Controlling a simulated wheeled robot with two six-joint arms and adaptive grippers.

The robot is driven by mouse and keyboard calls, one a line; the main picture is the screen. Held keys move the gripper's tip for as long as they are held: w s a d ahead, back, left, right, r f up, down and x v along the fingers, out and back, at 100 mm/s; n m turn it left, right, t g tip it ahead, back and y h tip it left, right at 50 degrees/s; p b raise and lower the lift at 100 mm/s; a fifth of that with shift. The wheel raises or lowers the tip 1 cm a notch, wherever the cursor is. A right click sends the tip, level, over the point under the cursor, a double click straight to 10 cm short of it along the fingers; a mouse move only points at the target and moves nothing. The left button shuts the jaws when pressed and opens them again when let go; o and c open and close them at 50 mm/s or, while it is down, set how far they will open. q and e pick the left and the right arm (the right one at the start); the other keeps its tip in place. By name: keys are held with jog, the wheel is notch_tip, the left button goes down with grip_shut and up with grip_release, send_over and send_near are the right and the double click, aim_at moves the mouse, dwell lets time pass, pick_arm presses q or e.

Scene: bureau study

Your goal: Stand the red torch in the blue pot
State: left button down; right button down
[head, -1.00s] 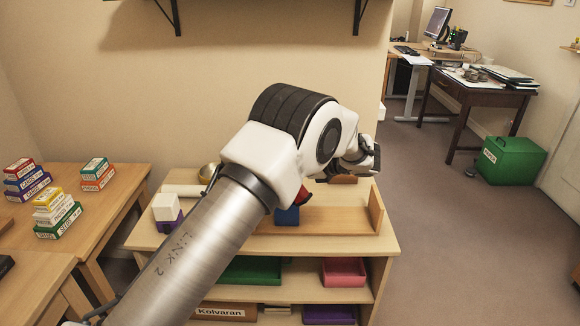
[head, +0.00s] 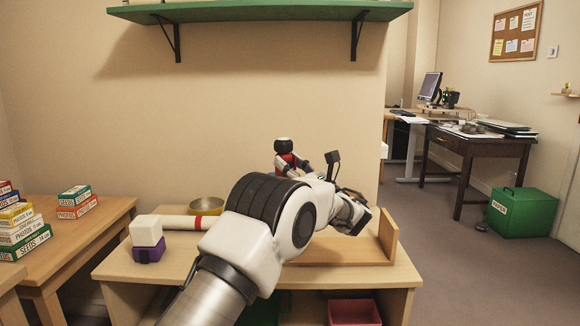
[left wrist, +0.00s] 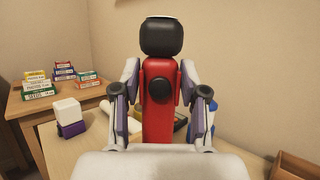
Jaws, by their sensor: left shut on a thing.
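The red torch (left wrist: 158,115) stands upright between the fingers of my left gripper in the left wrist view, its black head at the top. My left gripper (left wrist: 160,92) is shut on its red body. In the head view the torch (head: 284,148) shows above the shelf unit, partly behind my left gripper (head: 302,166). A blue piece (left wrist: 213,112), which looks like the blue pot, shows behind the right finger in the left wrist view and is mostly hidden. My left arm hides the pot in the head view. My right gripper is not in view.
A white block on a purple block (head: 148,254), a white roll with a red band (head: 170,222) and a brass bowl (head: 207,205) are on the left of the unit's top. A wooden tray (head: 390,236) is at right. A green wall shelf (head: 270,12) hangs above.

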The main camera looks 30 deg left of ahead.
pick_arm(q)
notch_tip(320, 180, down, 11)
jog(key=b, duration=0.5)
dwell(0.3)
jog(key=c, duration=0.5)
grip_release()
jog(key=shift+c, duration=0.2)
jog(key=v, duration=1.2)
